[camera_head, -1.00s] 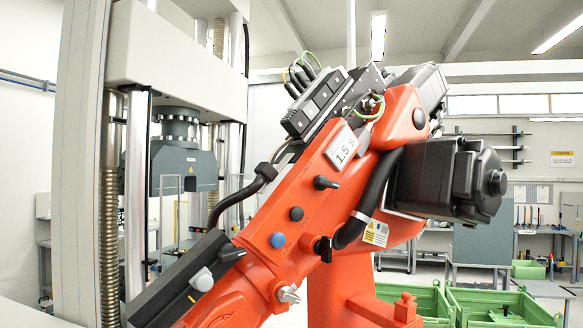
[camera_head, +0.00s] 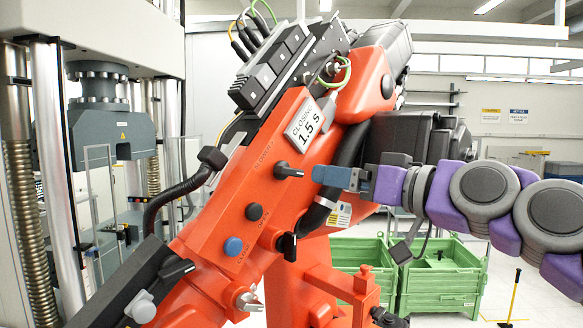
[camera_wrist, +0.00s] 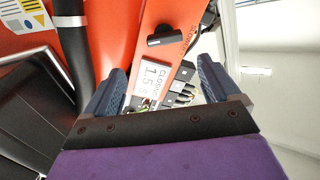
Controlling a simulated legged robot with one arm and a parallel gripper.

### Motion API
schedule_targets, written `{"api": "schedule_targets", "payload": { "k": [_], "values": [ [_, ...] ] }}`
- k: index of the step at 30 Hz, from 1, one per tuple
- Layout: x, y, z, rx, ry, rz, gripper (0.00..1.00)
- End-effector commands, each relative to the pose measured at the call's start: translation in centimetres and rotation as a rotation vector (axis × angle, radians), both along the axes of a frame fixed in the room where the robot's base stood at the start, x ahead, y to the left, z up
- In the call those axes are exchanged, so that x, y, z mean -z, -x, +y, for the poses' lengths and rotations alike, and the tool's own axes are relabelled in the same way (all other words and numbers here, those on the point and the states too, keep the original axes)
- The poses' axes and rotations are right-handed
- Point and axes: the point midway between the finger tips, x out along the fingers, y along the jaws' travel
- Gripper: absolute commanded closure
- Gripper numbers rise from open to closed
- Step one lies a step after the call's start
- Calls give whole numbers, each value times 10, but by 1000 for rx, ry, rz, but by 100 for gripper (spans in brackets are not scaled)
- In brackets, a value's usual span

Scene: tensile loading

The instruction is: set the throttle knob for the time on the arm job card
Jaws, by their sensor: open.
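The job card (camera_head: 306,122) on the orange arm reads "CLOSING 1.5 s"; it also shows in the wrist view (camera_wrist: 155,74). The throttle knob (camera_head: 288,171) is a black bar-shaped knob below the card, with small lettering that looks like "SLOWER" beside it. In the wrist view the knob (camera_wrist: 167,40) lies beyond the fingertips, near the middle between them. My gripper (camera_head: 330,176) is open and empty, its blue fingers just right of the knob in the head view. The wrist view shows both fingers (camera_wrist: 162,66) spread apart. Contact with the knob is not seen.
Below are a black button (camera_head: 254,212), a blue button (camera_head: 233,246) and another black knob (camera_head: 288,246). A thick black hose (camera_head: 349,150) runs behind my gripper. A testing machine (camera_head: 103,125) stands at left, green crates (camera_head: 440,280) at lower right.

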Motion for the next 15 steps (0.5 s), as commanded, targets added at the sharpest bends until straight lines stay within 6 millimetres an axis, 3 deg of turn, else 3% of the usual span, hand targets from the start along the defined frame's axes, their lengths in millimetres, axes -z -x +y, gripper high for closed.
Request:
{"api": "schedule_targets", "payload": {
  "k": [9,15],
  "values": [
    [0,-41,61,-4,9,0,11],
    [1,-61,81,-4,10,2,11]
  ]
}}
